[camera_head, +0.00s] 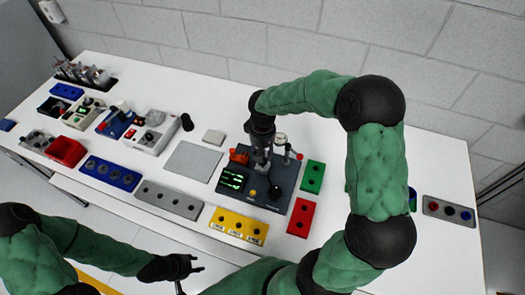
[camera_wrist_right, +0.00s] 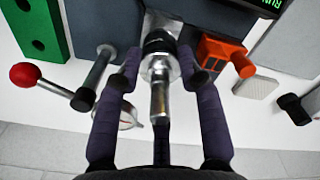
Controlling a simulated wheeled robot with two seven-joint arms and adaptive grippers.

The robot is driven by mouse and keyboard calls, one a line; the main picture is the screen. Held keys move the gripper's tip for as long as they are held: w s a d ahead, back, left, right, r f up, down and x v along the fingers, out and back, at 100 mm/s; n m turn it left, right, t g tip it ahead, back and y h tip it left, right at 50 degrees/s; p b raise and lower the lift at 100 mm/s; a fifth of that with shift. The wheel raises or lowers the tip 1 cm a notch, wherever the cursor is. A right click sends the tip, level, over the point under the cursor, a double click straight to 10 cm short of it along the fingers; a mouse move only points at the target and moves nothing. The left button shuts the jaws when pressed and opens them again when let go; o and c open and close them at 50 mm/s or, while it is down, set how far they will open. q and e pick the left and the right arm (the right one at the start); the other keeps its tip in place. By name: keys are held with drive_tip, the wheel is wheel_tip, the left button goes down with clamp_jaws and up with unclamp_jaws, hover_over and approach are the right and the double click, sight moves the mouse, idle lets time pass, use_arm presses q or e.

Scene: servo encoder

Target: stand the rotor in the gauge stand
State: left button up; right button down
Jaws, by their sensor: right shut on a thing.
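My right gripper (camera_wrist_right: 160,78) is shut on a metallic, shaft-like part, which I take to be the rotor (camera_wrist_right: 159,98). Its bright shaft points toward the wrist camera, and its darker end is at a dark grey station. In the head view, my right gripper (camera_head: 262,160) reaches down over this station (camera_head: 284,180), which has a green display, an orange block (camera_head: 239,157) and a round dial (camera_head: 281,138). This looks like the gauge stand. The rotor's lower end is hidden, so I cannot tell whether it is seated. My left gripper (camera_head: 190,272) is open and empty off the table's front edge.
A lever with a red knob (camera_wrist_right: 25,75) stands close beside my right fingers. Green (camera_head: 313,177), red (camera_head: 301,217) and yellow (camera_head: 238,225) blocks surround the station. A bare grey plate (camera_head: 193,162) lies to its left. Trays and devices fill the table's left side.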

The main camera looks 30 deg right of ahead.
drive_tip(key=shift+f+b, duration=0.45)
drive_tip(key=shift+f, duration=0.25)
drive_tip(key=shift+f, duration=0.35)
drive_tip(key=shift+b, duration=0.3)
drive_tip(key=shift+c, duration=1.9)
unclamp_jaws()
drive_tip(key=shift+f, duration=0.1)
drive_tip(key=shift+r, duration=0.2)
drive_tip(key=shift+r+p, duration=2.25)
drive_tip(key=shift+r, duration=0.8)
